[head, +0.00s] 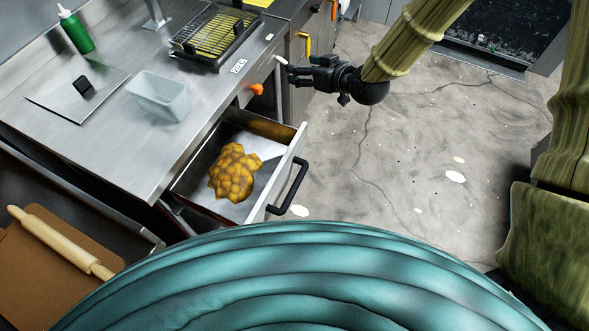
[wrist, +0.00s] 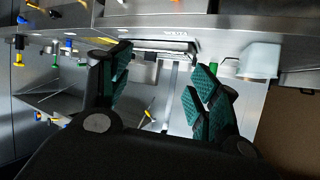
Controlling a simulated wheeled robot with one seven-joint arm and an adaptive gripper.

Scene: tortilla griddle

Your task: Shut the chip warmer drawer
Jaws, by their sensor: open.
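The chip warmer drawer (head: 205,203) is pulled out from under the steel counter in the head view. A heap of yellow-brown chips (head: 234,173) lies inside it. Its black bar handle (head: 289,188) is on the front panel, facing the open floor. My gripper (head: 291,73) is beyond the drawer, beside the counter's front edge, with its fingers pointing left. It is apart from the drawer and its handle. In the wrist view my gripper's green-padded fingers (wrist: 158,88) are spread with nothing between them. I cannot make out the drawer in the wrist view.
The counter (head: 95,150) holds a clear bin (head: 159,97), a green bottle (head: 76,31) and a rack-topped griddle (head: 213,38). An orange knob (head: 257,89) sticks out of the counter front. A rolling pin (head: 60,242) lies at lower left.

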